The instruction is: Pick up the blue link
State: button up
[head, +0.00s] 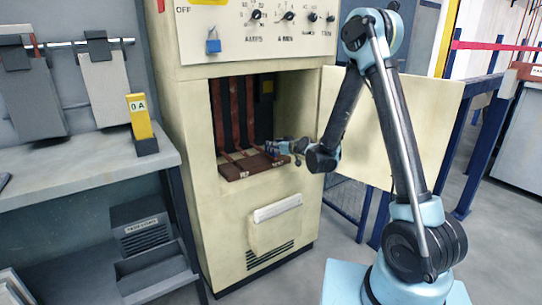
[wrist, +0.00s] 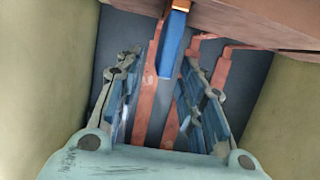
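The blue link (wrist: 172,45) is a flat blue strip in the upper middle of the wrist view. Its top meets a brass-coloured piece at the brown board (wrist: 240,14). My gripper (wrist: 161,62) is open, with one finger on each side of the link and visible gaps between. No contact shows. In the head view my gripper (head: 272,147) reaches into the cabinet opening just above the brown board there (head: 245,167). I cannot make out the link in the head view.
Reddish copper bars (wrist: 150,85) run close to the link and between my fingers. Cream cabinet walls (wrist: 45,70) lie on both sides. In the head view the cabinet door (head: 425,130) stands open at right. A grey bench (head: 80,170) with a yellow block (head: 140,115) is at left.

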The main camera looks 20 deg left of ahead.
jog(key=x, duration=0.4)
jog(key=shift+a, duration=0.1)
grip_shut()
jog(key=shift+r, duration=0.2)
